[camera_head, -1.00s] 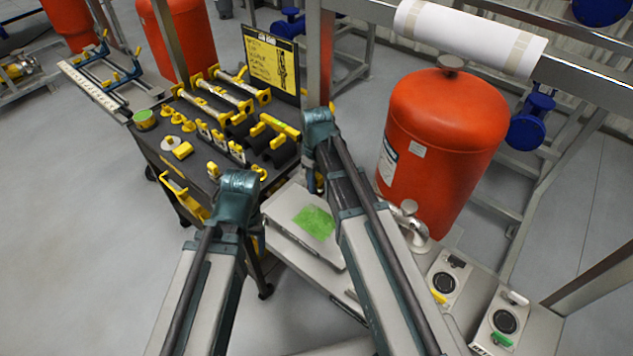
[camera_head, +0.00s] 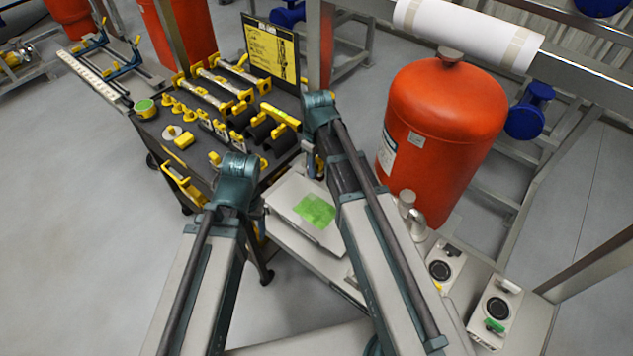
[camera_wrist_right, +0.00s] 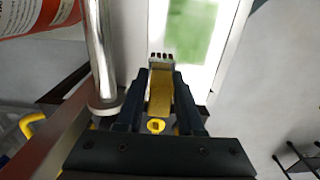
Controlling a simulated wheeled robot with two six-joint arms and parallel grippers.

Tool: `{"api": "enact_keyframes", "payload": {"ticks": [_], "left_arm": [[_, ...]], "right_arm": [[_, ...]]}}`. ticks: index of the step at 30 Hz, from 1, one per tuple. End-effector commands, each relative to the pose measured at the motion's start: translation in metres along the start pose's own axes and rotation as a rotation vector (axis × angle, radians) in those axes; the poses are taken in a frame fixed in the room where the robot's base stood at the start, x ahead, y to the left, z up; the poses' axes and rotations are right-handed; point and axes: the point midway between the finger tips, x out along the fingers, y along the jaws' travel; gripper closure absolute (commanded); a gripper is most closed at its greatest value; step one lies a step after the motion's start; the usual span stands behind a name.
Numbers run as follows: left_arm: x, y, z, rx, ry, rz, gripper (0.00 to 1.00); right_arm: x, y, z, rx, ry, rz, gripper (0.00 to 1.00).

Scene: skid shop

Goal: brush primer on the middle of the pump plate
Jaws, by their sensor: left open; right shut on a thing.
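The pump plate (camera_head: 288,198) is a pale flat plate with a green patch (camera_head: 315,210) on its middle. The plate (camera_wrist_right: 226,50) and the green patch (camera_wrist_right: 190,32) also show in the right wrist view. My right gripper (camera_wrist_right: 160,80) is shut on a brush (camera_wrist_right: 160,96) with a tan handle. The brush's bristle end points toward the plate, beside the lower left of the patch; I cannot tell whether it touches. In the head view the right gripper is mostly hidden behind its arm. My left gripper (camera_head: 258,212) is open, left of the plate, its fingers barely visible.
A red tank (camera_head: 445,120) stands right of the plate, with a metal pipe (camera_head: 408,205) near it. A dark tool cart (camera_head: 200,160) with yellow fittings and a green-topped tin (camera_head: 146,108) is at left. A paper roll (camera_head: 468,35) sits above. Floor at left is clear.

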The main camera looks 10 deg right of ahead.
Motion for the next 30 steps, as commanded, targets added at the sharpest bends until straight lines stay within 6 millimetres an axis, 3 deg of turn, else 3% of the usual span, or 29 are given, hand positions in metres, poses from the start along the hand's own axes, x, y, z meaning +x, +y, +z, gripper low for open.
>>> {"api": "enact_keyframes", "payload": {"ticks": [17,30], "left_arm": [[0.015,0.001,-0.001,0.000,0.000,0.000,0.33],[0.053,0.005,-0.003,0.000,0.000,0.000,0.33]], "right_arm": [[0.015,-0.003,-0.002,0.002,0.000,0.000,1.00],[0.053,0.002,0.001,0.000,0.000,0.000,1.00]]}}
